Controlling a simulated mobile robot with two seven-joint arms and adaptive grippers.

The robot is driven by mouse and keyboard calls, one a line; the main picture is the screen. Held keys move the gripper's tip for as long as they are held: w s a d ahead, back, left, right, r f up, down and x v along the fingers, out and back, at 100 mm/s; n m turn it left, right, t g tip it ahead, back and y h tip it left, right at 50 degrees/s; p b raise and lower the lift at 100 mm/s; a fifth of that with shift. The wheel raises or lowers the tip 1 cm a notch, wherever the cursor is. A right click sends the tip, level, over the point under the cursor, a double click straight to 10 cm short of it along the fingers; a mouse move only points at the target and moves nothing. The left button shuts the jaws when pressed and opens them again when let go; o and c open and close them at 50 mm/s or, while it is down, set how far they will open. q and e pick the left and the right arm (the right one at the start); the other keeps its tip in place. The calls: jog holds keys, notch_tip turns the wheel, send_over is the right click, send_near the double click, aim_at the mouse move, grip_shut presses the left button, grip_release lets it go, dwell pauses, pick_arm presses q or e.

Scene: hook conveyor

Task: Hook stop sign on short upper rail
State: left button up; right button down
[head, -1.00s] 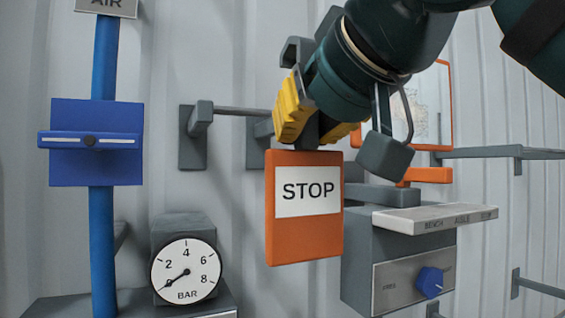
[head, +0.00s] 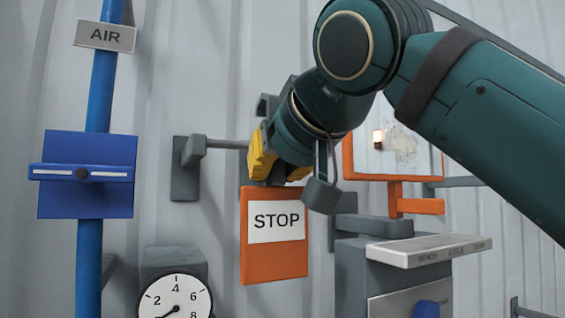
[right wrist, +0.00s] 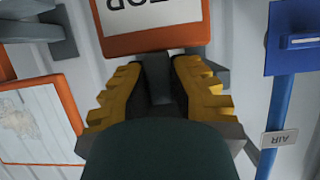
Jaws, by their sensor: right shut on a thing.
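The orange stop sign (head: 274,262), with a white STOP panel, hangs upright below my right gripper (head: 277,182). The gripper's yellow fingers are shut on its top, and the sign also shows in the right wrist view (right wrist: 155,44). A short grey rail (head: 226,144) runs rightward from a wall bracket (head: 186,167), up and left of the sign. Its right end is hidden behind the gripper. The sign's top is lower in the picture than the rail, and I see no contact between them. My left gripper is not in view.
A blue pipe (head: 90,265) with a blue plate (head: 88,198) stands at left. A pressure gauge (head: 174,300) is below left. A grey box (head: 350,270) with a labelled ledge (head: 430,250) and an orange-framed panel (head: 348,158) are at right. Wall shows between pipe and bracket.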

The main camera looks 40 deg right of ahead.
jog(key=b+x, duration=0.1)
jog(key=x, duration=0.9)
jog(key=shift+w+r+b, duration=0.25)
jog(key=shift+b, duration=0.15)
dwell(0.5)
jog(key=shift+d, duration=0.1)
dwell(0.3)
jog(key=c, duration=1)
grip_release()
jog(key=shift+o, duration=0.2)
jog(key=v, duration=1.2)
jog(key=shift+f, duration=0.1)
